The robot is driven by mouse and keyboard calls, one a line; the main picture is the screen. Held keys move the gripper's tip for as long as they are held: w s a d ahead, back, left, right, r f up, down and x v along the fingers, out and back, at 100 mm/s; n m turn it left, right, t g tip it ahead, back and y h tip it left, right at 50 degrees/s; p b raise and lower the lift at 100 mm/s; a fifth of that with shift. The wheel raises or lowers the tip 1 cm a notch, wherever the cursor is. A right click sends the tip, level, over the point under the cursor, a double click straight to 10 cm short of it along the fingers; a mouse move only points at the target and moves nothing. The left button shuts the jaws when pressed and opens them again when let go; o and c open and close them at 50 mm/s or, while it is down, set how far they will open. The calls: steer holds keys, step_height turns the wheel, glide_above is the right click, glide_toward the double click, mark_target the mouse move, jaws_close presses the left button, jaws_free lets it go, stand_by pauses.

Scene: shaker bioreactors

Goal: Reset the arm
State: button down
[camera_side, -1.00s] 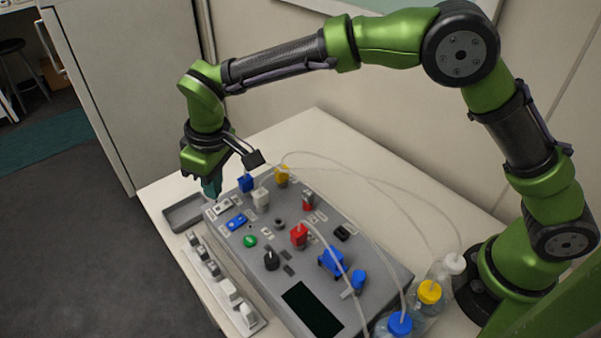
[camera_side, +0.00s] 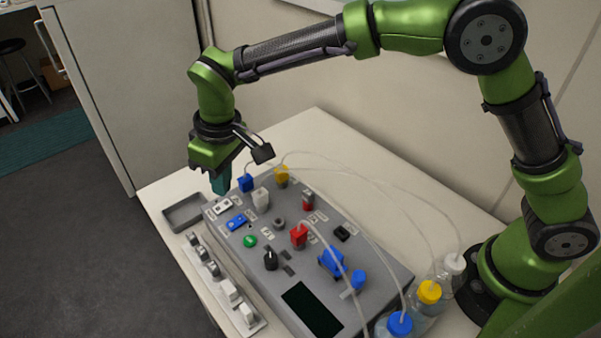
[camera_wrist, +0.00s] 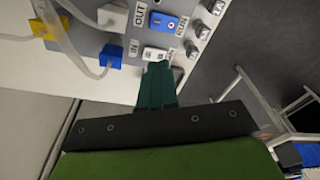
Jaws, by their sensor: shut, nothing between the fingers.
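My green arm reaches over the table from the right in the side view. My gripper (camera_side: 221,186) points down above the far left corner of the grey control panel (camera_side: 290,262). Its teal fingers are together and hold nothing. In the wrist view the fingers of my gripper (camera_wrist: 157,72) show close together in front of the panel's white rocker switch (camera_wrist: 155,54). I cannot tell from these views how large the gap is between the fingertips and the panel.
Blue (camera_side: 246,183), yellow (camera_side: 282,175) and red (camera_side: 299,236) fittings stand up from the panel, some with tubes. A grey tray (camera_side: 184,212) and a strip of knobs (camera_side: 247,315) lie left of it. Capped bottles (camera_side: 429,292) stand near my base.

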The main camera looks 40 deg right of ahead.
steer(key=s+d+r+m+t, duration=0.3)
steer(key=s+d, duration=0.6)
steer(key=d, duration=0.4)
steer(key=s+d+r+m+t+y, duration=0.1)
steer(key=s+d+r+m+t, duration=0.2)
steer(key=d, duration=1)
steer(key=s+r+m, duration=0.3)
steer(key=s+r, duration=0.2)
steer(key=s, duration=0.2)
steer(key=shift+s+d, duration=0.25)
